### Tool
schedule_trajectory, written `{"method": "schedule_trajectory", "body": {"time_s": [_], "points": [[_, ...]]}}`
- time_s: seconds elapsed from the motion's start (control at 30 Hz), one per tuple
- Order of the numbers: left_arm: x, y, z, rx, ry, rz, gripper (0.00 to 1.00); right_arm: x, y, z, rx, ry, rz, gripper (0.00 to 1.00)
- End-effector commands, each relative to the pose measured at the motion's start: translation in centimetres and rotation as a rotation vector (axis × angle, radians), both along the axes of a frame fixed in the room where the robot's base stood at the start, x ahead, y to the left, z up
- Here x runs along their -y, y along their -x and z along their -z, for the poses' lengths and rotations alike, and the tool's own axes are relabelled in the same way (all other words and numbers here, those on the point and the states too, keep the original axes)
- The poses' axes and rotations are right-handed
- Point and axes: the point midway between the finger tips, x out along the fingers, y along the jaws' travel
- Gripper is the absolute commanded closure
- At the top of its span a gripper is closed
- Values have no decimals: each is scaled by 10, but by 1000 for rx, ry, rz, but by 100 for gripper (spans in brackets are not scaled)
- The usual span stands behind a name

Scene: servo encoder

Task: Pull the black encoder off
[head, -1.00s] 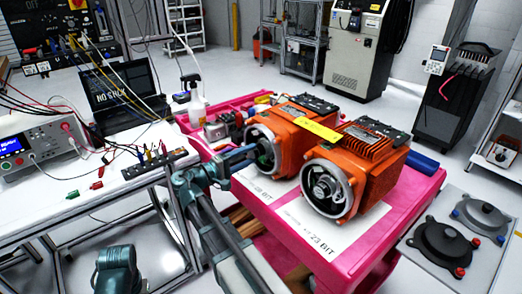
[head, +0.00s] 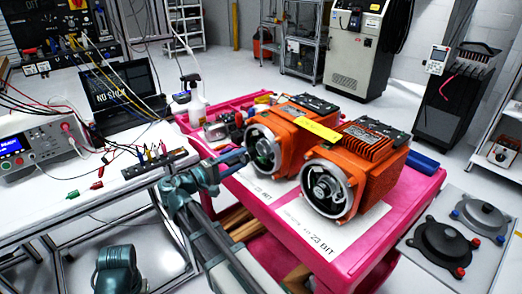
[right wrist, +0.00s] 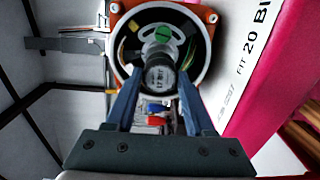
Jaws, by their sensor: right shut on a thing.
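My right gripper (head: 240,156) is shut on a dark cylindrical part, the black encoder (right wrist: 160,76), which sits between the two blue fingers in the right wrist view. Its round end with pale markings faces my wrist camera. Behind it is the open round end of the left orange motor (head: 291,126), with a green piece and wires inside; this motor also shows in the right wrist view (right wrist: 116,7). I cannot tell whether the encoder still touches the parts behind it. A second orange motor (head: 366,157) stands to the right. My left gripper's fingers are not in view.
Both motors stand on a pink cart (head: 405,215) with white labelled sheets (head: 325,232). At left is a bench with a power supply (head: 42,143), cables and a laptop (head: 122,90). A grey plate (head: 470,205) with round black and grey units is at right.

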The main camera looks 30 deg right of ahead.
Motion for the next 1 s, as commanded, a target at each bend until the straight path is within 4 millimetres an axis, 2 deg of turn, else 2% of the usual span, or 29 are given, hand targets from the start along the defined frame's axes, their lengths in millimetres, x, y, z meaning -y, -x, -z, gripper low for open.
{"method": "schedule_trajectory", "body": {"time_s": [0.5,0.8,0.87,1.0], "points": [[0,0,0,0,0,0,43,-36,3,0,0,1,0,100],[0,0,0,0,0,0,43,-38,3,0,0,1,1,100],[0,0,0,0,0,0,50,-37,3,0,0,1,1,100],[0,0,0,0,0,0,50,-37,3,0,0,1,1,100]]}}
